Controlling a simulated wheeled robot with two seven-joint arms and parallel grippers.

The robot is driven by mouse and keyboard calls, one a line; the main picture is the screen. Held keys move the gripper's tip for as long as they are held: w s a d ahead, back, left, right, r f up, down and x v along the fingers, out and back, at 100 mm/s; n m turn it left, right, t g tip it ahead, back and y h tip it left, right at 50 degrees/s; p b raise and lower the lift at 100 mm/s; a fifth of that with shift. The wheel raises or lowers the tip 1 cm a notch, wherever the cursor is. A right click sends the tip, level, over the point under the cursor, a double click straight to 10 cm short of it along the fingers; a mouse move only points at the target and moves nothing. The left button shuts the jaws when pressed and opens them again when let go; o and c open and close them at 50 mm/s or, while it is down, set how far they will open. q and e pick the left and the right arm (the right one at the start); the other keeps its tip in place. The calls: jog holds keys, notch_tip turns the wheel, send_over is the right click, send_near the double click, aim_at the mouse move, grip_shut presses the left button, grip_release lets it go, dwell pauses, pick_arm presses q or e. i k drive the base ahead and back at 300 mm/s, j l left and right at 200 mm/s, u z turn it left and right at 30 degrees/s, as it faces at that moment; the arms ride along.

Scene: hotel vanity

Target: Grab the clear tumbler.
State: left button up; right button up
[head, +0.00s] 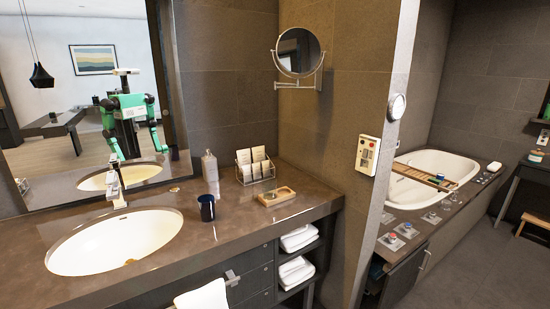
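I cannot make out a clear tumbler for certain. A dark blue cup (206,208) stands upright on the vanity counter, right of the sink; it does not look clear. Some small, faint, glassy shapes (431,217) sit on the bathtub ledge at right, too small to identify. Neither of my grippers shows directly. My green-armed body appears only as a reflection in the mirror (95,110), where the grippers are too small to read.
The vanity counter (250,218) holds an oval sink (110,243), a faucet (116,188), a bottle (210,166), a wire card rack (255,167) and a wooden tray (290,196). A wall (385,130) divides it from the bathtub (420,180). Grey floor (480,275) is open at lower right.

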aim_at(270, 190)
jog(key=i+j+z, duration=0.45)
jog(key=i+j, duration=0.35)
